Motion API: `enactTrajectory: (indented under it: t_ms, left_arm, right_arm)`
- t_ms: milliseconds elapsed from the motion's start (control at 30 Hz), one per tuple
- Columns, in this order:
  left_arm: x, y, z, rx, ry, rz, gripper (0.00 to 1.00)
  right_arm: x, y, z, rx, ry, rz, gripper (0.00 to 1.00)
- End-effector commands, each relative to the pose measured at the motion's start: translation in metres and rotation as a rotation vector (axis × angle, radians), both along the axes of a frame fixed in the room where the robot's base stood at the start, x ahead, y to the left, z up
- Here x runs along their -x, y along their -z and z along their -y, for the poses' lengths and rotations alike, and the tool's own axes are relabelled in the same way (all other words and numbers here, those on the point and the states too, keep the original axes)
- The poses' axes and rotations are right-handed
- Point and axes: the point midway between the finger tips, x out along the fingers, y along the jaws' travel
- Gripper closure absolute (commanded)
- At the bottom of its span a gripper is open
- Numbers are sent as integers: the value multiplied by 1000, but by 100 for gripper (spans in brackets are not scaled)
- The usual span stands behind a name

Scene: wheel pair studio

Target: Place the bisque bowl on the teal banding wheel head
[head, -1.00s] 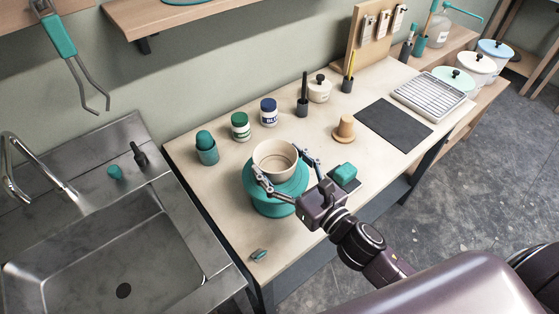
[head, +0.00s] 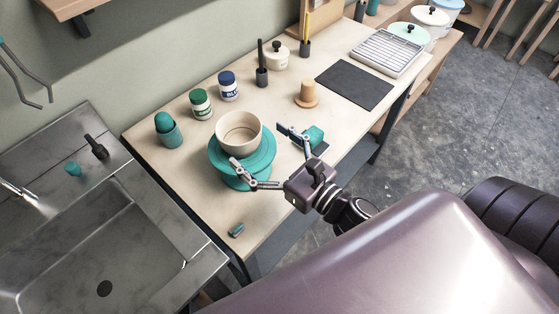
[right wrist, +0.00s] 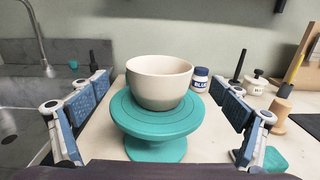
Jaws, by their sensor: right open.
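The cream bisque bowl (head: 239,133) sits upright on the teal banding wheel head (head: 263,163), a little toward its back edge in the head view. In the right wrist view the bowl (right wrist: 159,80) rests on the wheel head (right wrist: 157,125) with teal rim showing around its base. My right gripper (head: 262,157) is open and empty, its fingers spread wide on the near side of the wheel, apart from the bowl. In the right wrist view its two fingers (right wrist: 160,105) stand at either side of the picture. My left gripper is not in view.
Jars with green (head: 200,103) and blue (head: 228,86) lids stand behind the wheel, with a teal cup (head: 169,132) to the left. A teal sponge-like block (head: 314,135) lies beside the right finger. A wooden knob-shaped tool (head: 306,94) and dark mat (head: 354,85) are further right. The sink is left.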

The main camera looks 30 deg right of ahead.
Motion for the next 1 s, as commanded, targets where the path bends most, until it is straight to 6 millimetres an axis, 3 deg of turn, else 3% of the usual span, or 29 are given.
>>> enactTrajectory:
  t_ms: [200,400,1000]
  left_arm:
    - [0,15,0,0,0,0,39]
    - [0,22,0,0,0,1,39]
    - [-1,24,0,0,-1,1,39]
  right_arm:
    - [34,3,11,0,0,-3,8]
    - [55,2,18,-1,1,0,8]
    - [65,-1,21,1,-1,1,8]
